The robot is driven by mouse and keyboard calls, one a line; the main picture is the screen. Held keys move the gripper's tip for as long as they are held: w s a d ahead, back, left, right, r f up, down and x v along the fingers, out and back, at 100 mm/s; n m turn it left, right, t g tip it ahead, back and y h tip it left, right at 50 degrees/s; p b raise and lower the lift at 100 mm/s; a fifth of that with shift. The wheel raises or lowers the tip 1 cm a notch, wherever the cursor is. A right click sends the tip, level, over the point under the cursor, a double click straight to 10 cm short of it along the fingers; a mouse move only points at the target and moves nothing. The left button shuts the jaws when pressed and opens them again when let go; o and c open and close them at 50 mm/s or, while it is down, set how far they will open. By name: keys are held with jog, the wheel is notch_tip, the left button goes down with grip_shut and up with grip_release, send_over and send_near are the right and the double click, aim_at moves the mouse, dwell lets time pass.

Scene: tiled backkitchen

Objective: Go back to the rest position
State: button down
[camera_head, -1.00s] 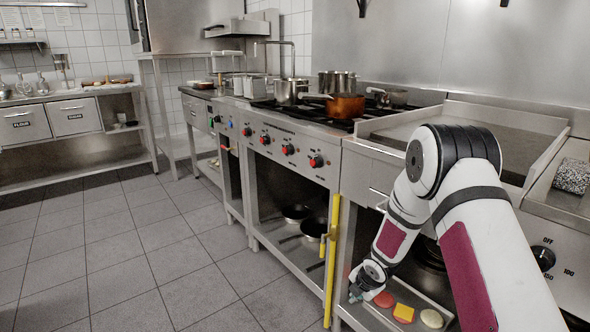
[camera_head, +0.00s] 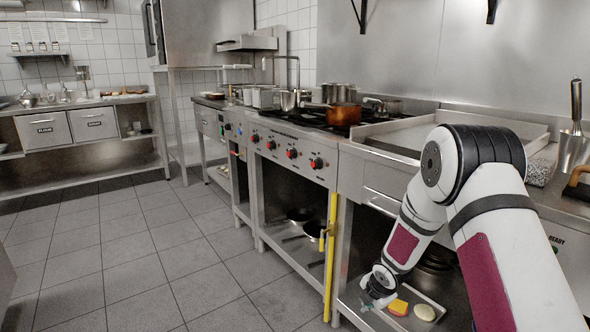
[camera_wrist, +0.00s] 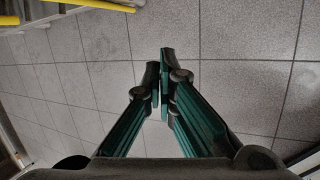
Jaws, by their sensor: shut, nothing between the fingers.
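My gripper (camera_wrist: 160,75) is shut and empty in the wrist view, with its dark green fingers together above the grey tiled floor. In the head view my white arm reaches down at the right, in front of the stove counter. The arm's end is low, by the lower shelf, and hides part of it. The fingers cannot be made out in the head view.
The lower shelf holds a yellow piece (camera_head: 398,307) and a pale round piece (camera_head: 425,312). A yellow bar (camera_head: 331,255) runs upright along the stove front (camera_head: 290,152). A copper pot (camera_head: 341,115) stands on the stove. The tiled floor (camera_head: 150,240) at left is clear.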

jog(key=s+d+r+m+g+h, duration=0.1)
jog(key=s+d+r+m+h, duration=0.1)
jog(key=s+r+m, duration=0.8)
jog(key=s+d+r+m+g+h, duration=0.15)
jog(key=s+r, duration=0.45)
jog(key=r, duration=1)
jog(key=s+a+r+m+g+y, duration=0.15)
jog(key=s+m, duration=0.25)
jog(key=s, duration=0.7)
jog(key=s+a+r+m+y, duration=0.1)
jog(key=s+a+r+m, duration=0.2)
jog(key=s, duration=0.8)
jog(key=s+a+r+m+g+y, duration=0.1)
jog(key=s+r+m, duration=0.35)
jog(key=s, duration=0.75)
notch_tip(320, 180, up, 29)
jog(key=t+p, duration=0.4)
jog(key=p, duration=2.4)
jog(key=shift+w+d+f+m+p, duration=0.15)
jog(key=shift+w+f+m+p, duration=0.05)
jog(key=shift+w+m+p, duration=0.2)
jog(key=shift+w, duration=0.1)
